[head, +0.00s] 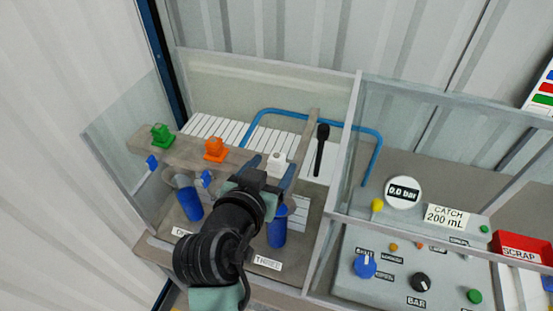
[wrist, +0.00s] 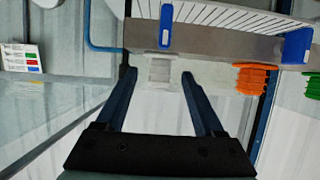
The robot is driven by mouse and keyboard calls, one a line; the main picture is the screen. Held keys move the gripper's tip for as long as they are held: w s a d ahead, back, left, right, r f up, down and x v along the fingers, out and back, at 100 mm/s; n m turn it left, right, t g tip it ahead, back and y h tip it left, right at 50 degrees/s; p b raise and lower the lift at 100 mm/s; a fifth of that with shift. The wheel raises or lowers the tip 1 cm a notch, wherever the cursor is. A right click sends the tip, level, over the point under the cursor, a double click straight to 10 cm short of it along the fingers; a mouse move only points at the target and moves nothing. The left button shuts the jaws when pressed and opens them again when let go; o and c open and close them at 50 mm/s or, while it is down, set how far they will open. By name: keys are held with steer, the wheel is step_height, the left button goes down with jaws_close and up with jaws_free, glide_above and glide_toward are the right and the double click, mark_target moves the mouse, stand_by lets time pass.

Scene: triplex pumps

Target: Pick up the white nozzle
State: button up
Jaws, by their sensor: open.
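The white nozzle (head: 277,163) stands at the right end of the grey bar in the head view. My gripper (head: 270,171) is over that end of the bar, its fingers on either side of the nozzle. In the wrist view the white nozzle (wrist: 160,71) shows between the two fingertips of my open gripper (wrist: 158,76). Gaps show on both sides, so the fingers look apart from it. My wrist hides part of the bar and the bottle below in the head view.
An orange nozzle (head: 215,149) and a green nozzle (head: 161,136) stand farther left on the grey bar (head: 186,153). Blue bottles (head: 191,203) are below.

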mark_target(274, 165)
steer(key=shift+p+x, duration=0.3)
steer(key=shift+x, duration=1.25)
jaws_close()
